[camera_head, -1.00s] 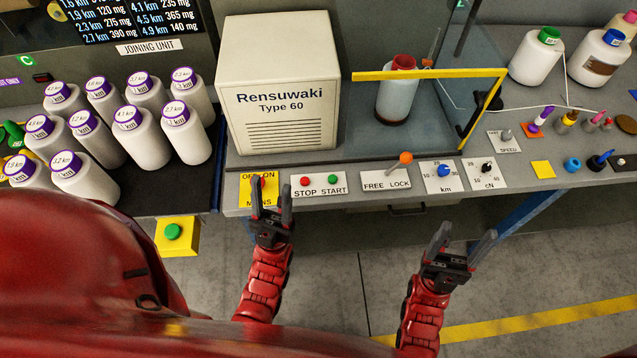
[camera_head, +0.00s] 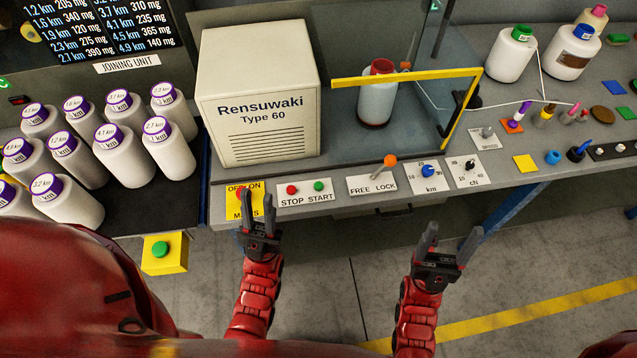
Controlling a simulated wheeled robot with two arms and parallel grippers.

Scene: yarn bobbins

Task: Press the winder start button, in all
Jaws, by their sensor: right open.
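The green start button (camera_head: 318,186) sits on a white panel marked STOP START, to the right of the red stop button (camera_head: 291,190). Both are at the front edge of the bench, below the cream Rensuwaki box (camera_head: 262,95). My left gripper (camera_head: 257,206) points away from me with its two fingers apart and nothing between them. It overlaps the yellow mains panel (camera_head: 234,190), left of the stop button; I cannot tell whether it touches. My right gripper (camera_head: 453,235) is open and empty, in front of the bench edge, below the km dial panel (camera_head: 428,178).
An orange free/lock lever (camera_head: 390,160) stands right of the start button. A yellow-framed clear guard (camera_head: 400,78) encloses a red-topped bobbin (camera_head: 378,100). Several purple-topped bobbins (camera_head: 125,155) stand at left. A yellow box with a green button (camera_head: 163,252) is below them.

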